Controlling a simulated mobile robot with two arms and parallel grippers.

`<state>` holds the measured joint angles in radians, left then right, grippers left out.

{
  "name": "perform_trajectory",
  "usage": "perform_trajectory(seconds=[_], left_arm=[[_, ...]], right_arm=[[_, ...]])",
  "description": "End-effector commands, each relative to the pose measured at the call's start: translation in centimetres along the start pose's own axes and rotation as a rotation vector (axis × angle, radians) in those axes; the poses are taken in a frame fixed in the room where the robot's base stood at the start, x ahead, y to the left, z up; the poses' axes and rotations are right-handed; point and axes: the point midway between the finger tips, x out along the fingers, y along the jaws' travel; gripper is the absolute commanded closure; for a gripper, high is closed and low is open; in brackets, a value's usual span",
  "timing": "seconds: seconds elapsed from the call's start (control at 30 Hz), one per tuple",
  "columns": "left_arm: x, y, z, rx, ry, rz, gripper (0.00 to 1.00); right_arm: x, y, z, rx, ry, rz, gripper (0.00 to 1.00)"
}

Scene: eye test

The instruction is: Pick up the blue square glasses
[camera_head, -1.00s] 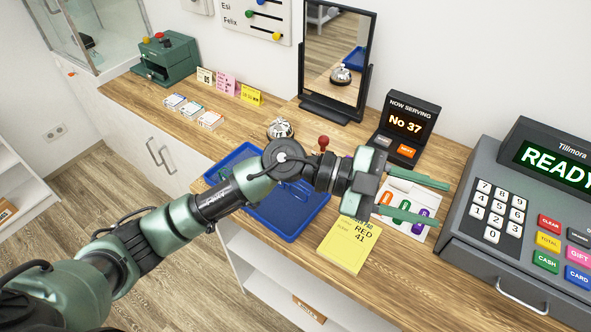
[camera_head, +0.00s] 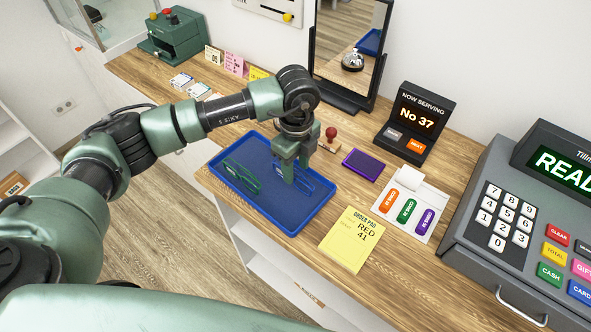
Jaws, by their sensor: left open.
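The blue glasses (camera_head: 312,186) lie in the blue tray (camera_head: 291,229) on the counter, partly hidden by my left gripper's fingers. Their blue is close to the tray's, so the outline is hard to make out. Green glasses (camera_head: 243,179) lie in the left part of the same tray. My left gripper (camera_head: 287,172) points down over the tray with its jaws open, at the blue glasses. I cannot tell whether the fingers touch them or whether they straddle any part. My right gripper is not in view.
A yellow order pad (camera_head: 351,240) lies right of the tray. Behind are a red-handled stamp (camera_head: 331,134), a purple ink pad (camera_head: 363,164) and a number display (camera_head: 414,122). A mirror (camera_head: 350,52) stands at the back. A cash register (camera_head: 520,215) fills the right.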

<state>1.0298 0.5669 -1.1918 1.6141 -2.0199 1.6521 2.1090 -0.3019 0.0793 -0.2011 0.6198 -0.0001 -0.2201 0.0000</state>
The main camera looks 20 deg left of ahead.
Motion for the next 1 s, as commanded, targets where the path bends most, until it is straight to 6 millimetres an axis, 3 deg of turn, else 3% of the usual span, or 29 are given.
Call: perform_trajectory(seconds=[0.2, 0.4, 0.43, 0.57, 0.6, 1.0], left_arm=[[2.1, 0.0, -0.1, 0.002, 0.002, 0.001, 0.58], [2.2, 0.0, -0.1, 0.003, 0.002, -0.001, 0.58], [2.2, 0.0, -0.1, 0.003, 0.002, -0.001, 0.61], [2.2, 0.0, -0.1, 0.003, 0.002, -0.001, 0.97], [2.2, 0.0, -0.1, 0.003, 0.002, -0.001, 1.0], [1.5, -0.1, -0.1, 0.003, 0.002, -0.004, 1.0]], right_arm=[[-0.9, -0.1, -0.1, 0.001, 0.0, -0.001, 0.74], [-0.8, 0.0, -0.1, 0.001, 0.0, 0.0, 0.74], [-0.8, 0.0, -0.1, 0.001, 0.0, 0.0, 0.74], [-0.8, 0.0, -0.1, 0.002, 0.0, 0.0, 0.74], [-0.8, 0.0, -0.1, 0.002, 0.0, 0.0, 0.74], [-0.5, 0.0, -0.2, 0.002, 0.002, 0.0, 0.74]])
